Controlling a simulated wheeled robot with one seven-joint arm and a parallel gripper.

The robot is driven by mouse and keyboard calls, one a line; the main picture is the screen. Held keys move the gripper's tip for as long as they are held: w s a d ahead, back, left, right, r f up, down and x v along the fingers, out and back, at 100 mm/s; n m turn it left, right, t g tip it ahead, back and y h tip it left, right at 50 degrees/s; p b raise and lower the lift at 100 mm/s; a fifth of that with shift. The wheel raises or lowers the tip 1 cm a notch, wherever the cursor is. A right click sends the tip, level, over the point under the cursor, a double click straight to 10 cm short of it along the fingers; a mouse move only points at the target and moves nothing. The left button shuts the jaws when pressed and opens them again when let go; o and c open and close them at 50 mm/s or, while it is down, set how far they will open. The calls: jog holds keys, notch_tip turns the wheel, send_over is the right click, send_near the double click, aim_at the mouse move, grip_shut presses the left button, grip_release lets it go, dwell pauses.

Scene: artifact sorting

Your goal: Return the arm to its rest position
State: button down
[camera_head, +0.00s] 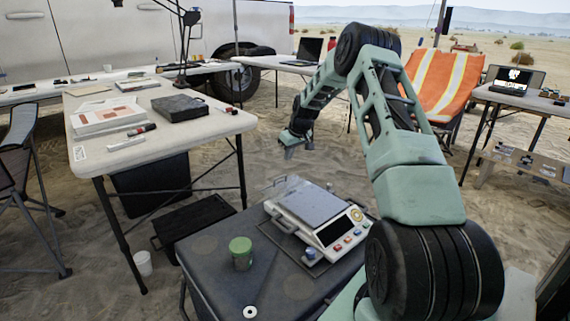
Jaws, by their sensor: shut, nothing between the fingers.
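My arm shows in the head view, teal with black joints. It rises from the lower right, bends at a high elbow and hangs down toward the middle. My gripper (292,152) points down at the arm's end, in the air beyond the scale. It is shut and empty. Its fingertips are small and apart from any object.
A white table (160,148) with papers and a black case (180,106) stands left. An orange striped chair (440,82) stands behind my arm.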

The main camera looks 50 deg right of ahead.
jog(key=v, duration=0.7)
jog(key=shift+p, duration=0.45)
jog(key=shift+f, duration=0.1)
jog(key=w+a+r+n+y, duration=0.1)
jog(key=a+r, duration=0.1)
jog(key=a, duration=0.9)
jog(key=w+a+r+n+y, duration=0.1)
jog(key=a+r, duration=0.1)
jog(key=a, duration=0.9)
jog(key=s+a+r+n+g, duration=0.1)
jog(key=s+a, duration=0.2)
jog(key=a, duration=0.5)
jog(key=s+a+r+n+g, duration=0.1)
jog(key=s+a, duration=0.2)
jog(key=a, duration=0.6)
jog(key=s+a+r+n+g, duration=0.1)
jog(key=s+a+n, duration=0.1)
jog(key=s+a, duration=1)
jog(key=s+a+n+g+h, duration=0.1)
jog(key=s+a+n, duration=0.1)
jog(key=s, duration=0.8)
jog(key=s+a+n, duration=0.1)
jog(key=s+a, duration=0.2)
jog(key=s, duration=0.7)
notch_tip(320, 180, up, 21)
jog(key=p, duration=2.2)
jog(key=shift+d+r, duration=0.15)
jog(key=shift+d, duration=0.05)
